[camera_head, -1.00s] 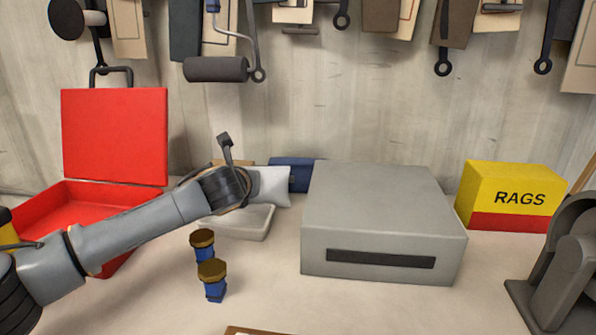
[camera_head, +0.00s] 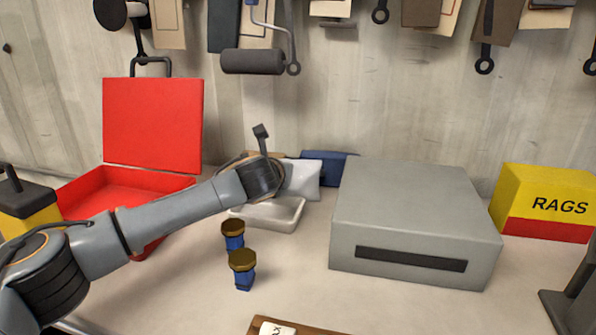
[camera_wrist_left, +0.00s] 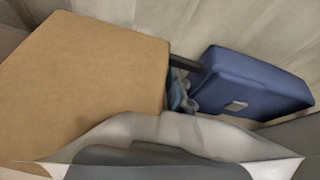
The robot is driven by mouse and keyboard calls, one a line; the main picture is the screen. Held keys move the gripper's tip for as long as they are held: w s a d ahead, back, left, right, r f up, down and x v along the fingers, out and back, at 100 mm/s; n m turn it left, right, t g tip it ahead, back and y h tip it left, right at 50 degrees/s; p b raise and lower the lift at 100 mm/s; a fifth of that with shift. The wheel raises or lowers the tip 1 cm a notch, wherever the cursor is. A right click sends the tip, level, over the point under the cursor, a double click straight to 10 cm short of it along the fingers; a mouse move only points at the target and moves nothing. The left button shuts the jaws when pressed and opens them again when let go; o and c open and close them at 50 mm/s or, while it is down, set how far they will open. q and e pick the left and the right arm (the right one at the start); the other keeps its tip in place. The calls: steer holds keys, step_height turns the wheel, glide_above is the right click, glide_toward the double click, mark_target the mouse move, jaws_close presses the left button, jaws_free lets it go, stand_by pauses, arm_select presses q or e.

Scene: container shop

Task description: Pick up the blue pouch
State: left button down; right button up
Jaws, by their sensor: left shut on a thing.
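The blue pouch (camera_head: 325,168) lies at the back of the bench, partly hidden by a white pouch and a grey box. It shows as a dark blue block with a pale tag in the left wrist view (camera_wrist_left: 252,82). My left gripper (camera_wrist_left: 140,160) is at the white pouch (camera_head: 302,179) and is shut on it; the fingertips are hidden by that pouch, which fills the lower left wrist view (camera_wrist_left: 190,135). The blue pouch is beyond it, apart from the gripper. My right gripper is not in view.
A grey box (camera_head: 400,220) stands right of the pouches. A tan box (camera_wrist_left: 90,65) is beside the gripper. A white tray (camera_head: 268,212) and two blue items with brown tops (camera_head: 242,270) lie in front. An open red case (camera_head: 150,125) is left, a RAGS box (camera_head: 545,205) right.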

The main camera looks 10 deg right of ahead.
arm_select(q)
step_height(320, 180, up, 12)
steer(key=b, duration=0.1)
steer(key=s+a+b, duration=0.3)
steer(key=s, duration=0.5)
steer(key=s+a+b, duration=0.3)
steer(key=s, duration=0.6)
steer(key=shift+f, duration=0.1)
